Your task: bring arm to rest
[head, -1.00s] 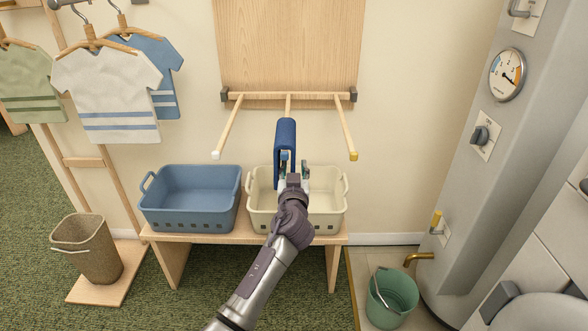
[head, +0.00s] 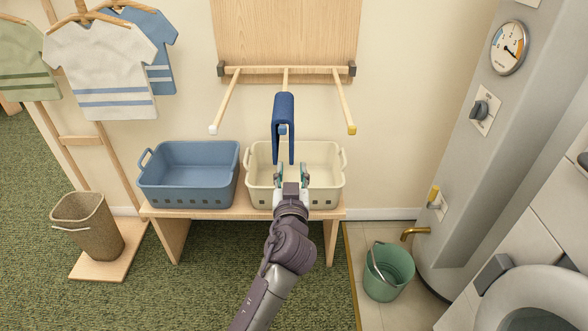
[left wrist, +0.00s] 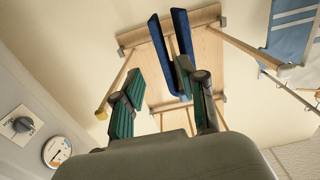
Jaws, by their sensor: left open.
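A dark blue cloth (head: 284,122) hangs folded over the middle peg of the wall rack (head: 300,70). My left gripper (head: 292,170) is open and empty, in front of the cream basket, with its fingertips just below the cloth's lower ends in the head view. In the left wrist view, the two green-padded fingers of my left gripper (left wrist: 160,92) are spread apart. The cloth (left wrist: 158,42) hangs as two strips past them, partly hidden by one finger. My right gripper is not in view.
A blue basket (head: 188,192) and a cream basket (head: 258,187) stand on a wooden bench (head: 240,211) below the rack. Shirts (head: 100,75) hang at left above a brown bin (head: 95,238). A grey boiler (head: 470,190) and a green bucket (head: 386,285) stand at right.

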